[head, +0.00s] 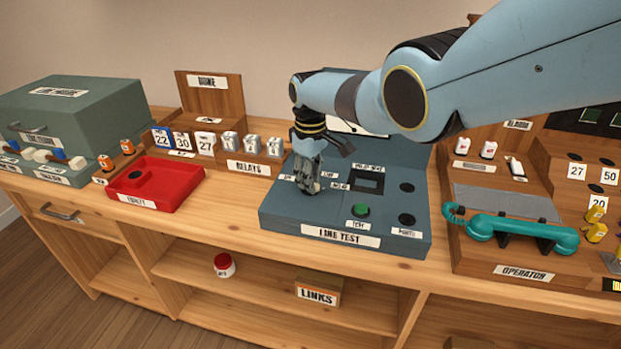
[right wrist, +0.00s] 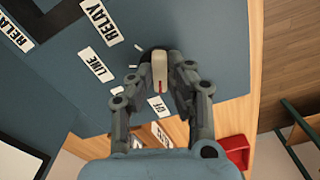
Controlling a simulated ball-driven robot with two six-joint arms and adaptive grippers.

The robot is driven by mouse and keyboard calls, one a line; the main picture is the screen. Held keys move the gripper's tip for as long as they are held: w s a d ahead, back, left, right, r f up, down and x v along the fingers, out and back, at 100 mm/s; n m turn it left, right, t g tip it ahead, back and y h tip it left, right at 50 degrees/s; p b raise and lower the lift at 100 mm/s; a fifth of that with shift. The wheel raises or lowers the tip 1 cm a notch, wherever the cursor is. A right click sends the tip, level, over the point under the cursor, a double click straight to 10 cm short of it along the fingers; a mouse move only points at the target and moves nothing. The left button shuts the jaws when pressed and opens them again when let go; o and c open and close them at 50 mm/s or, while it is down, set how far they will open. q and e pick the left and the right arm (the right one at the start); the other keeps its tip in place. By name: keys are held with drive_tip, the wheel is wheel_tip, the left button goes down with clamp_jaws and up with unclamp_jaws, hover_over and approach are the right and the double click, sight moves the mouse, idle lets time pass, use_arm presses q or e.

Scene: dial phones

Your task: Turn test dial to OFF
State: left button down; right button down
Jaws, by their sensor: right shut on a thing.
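The test dial is a cream knob (right wrist: 159,68) with a red mark at one end. It shows in the right wrist view on the blue-grey LINE TEST panel (head: 290,218). My right gripper (head: 309,186) points down at the panel's left part and is shut on the dial, one finger on each side in the right wrist view (right wrist: 160,80). The red mark faces down in that picture, toward a partly covered label reading "OF" (right wrist: 157,107). LINE (right wrist: 95,66) and RELAY labels lie to its left. In the head view the gripper hides the dial. My left gripper is not in view.
On the same panel are a green TEST button (head: 361,210) and a dark window. A red tray (head: 158,198) and relay blocks (head: 252,143) stand to the left. A teal handset (head: 510,230) rests on the OPERATOR station at the right.

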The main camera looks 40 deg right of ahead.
idle(0.3)
drive_tip(key=c, duration=1.3)
unclamp_jaws()
wheel_tip(320, 180, up, 12)
